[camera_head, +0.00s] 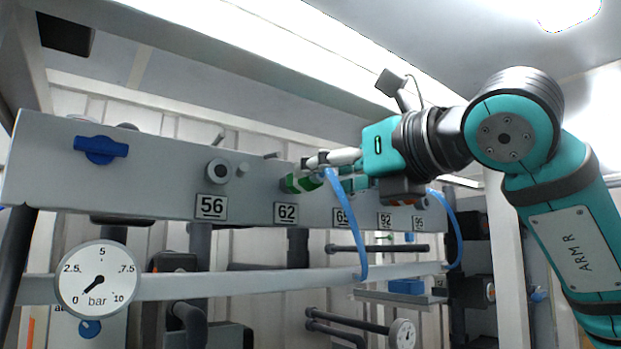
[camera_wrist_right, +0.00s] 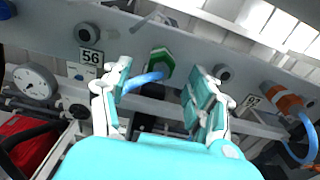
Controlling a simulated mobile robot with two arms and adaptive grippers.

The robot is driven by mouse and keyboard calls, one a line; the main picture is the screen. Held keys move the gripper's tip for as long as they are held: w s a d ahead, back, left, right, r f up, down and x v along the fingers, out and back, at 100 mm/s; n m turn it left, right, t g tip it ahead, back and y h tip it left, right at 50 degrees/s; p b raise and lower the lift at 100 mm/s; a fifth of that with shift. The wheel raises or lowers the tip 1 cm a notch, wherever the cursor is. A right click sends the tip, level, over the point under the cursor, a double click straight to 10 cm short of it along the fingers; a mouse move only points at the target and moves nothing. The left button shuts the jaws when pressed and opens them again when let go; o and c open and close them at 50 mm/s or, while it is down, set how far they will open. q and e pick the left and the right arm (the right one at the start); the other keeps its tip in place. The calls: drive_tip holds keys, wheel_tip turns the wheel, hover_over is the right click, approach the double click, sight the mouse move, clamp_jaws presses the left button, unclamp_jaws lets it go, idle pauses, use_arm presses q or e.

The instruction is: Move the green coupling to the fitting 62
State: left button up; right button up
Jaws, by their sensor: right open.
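The green coupling (camera_head: 301,183) sits against the grey panel directly above the label 62 (camera_head: 286,213), at the fitting there; the fitting itself is hidden behind it. A blue hose (camera_head: 362,235) hangs from it in a loop. In the right wrist view the green coupling (camera_wrist_right: 160,62) shows with its hose (camera_wrist_right: 140,82), beyond and between the fingertips. My right gripper (camera_wrist_right: 160,90) is open, its two fingers apart on either side of the coupling, not visibly touching it. In the head view the right gripper (camera_head: 330,165) is at the coupling. My left gripper is not in view.
A bare grey fitting (camera_head: 217,171) sits above label 56 (camera_head: 211,207). A blue valve handle (camera_head: 101,149) and a pressure gauge (camera_head: 97,281) are at left. An orange coupling (camera_wrist_right: 284,95) with another blue hose sits to the right. A rail (camera_head: 230,285) runs below the panel.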

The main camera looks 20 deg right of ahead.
drive_tip(key=v, duration=0.6)
drive_tip(key=shift+s, duration=0.35)
